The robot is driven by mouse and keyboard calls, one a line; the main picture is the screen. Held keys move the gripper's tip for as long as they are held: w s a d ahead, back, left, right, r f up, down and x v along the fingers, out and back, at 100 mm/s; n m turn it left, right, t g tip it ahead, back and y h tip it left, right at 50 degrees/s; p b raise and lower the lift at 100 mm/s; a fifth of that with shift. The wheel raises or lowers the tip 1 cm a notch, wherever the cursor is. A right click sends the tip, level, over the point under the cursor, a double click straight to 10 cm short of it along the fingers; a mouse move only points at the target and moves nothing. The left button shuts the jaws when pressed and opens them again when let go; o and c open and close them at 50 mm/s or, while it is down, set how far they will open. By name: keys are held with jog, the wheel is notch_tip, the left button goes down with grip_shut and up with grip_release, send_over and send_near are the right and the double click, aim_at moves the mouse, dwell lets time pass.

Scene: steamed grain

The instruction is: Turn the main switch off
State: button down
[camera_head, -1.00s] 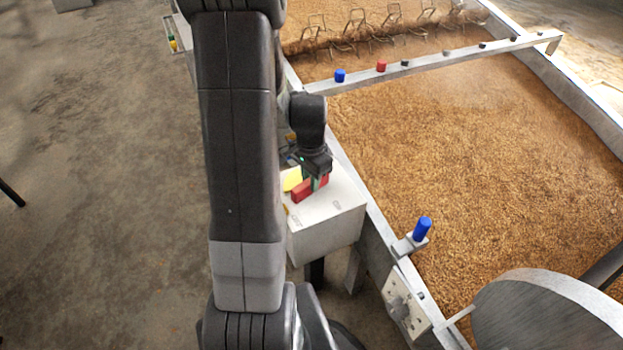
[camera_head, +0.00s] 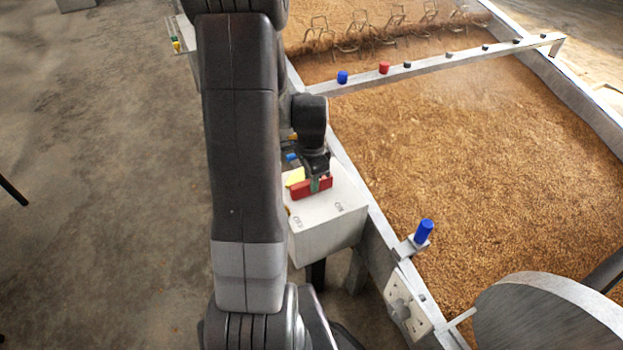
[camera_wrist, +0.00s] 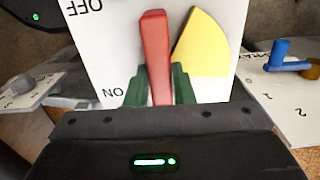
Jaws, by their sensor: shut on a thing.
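The main switch is a red handle (camera_head: 312,188) with a yellow plate (camera_head: 296,176) beside it, on a pale control box (camera_head: 325,225). In the wrist view the red handle (camera_wrist: 156,60) stands nearly upright, leaning slightly left, with the yellow plate (camera_wrist: 203,45) to its right. Upside-down labels OFF and ON show on the white face to its left, OFF above ON. My gripper (camera_head: 316,184) is at the handle. In the wrist view its green fingertips (camera_wrist: 157,88) sit on both sides of the handle's lower part, shut on it.
A blue handle (camera_wrist: 285,55) with number marks is to the right in the wrist view, and a grey knob panel (camera_wrist: 38,90) to the left. The grain bed's metal wall (camera_head: 375,215) runs close right of the box. A blue knob (camera_head: 424,230) stands nearer. Open floor (camera_head: 100,200) lies left.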

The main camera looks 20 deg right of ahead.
jog(key=c, duration=1.2)
grip_release()
jog(key=shift+c, duration=0.2)
jog(key=shift+r, duration=0.15)
notch_tip(320, 180, up, 14)
jog(key=p, duration=0.2)
jog(key=shift+f, duration=0.2)
jog(key=shift+f, duration=0.1)
notch_tip(320, 180, down, 14)
jog(key=shift+r+b, duration=0.15)
jog(key=shift+b, duration=0.9)
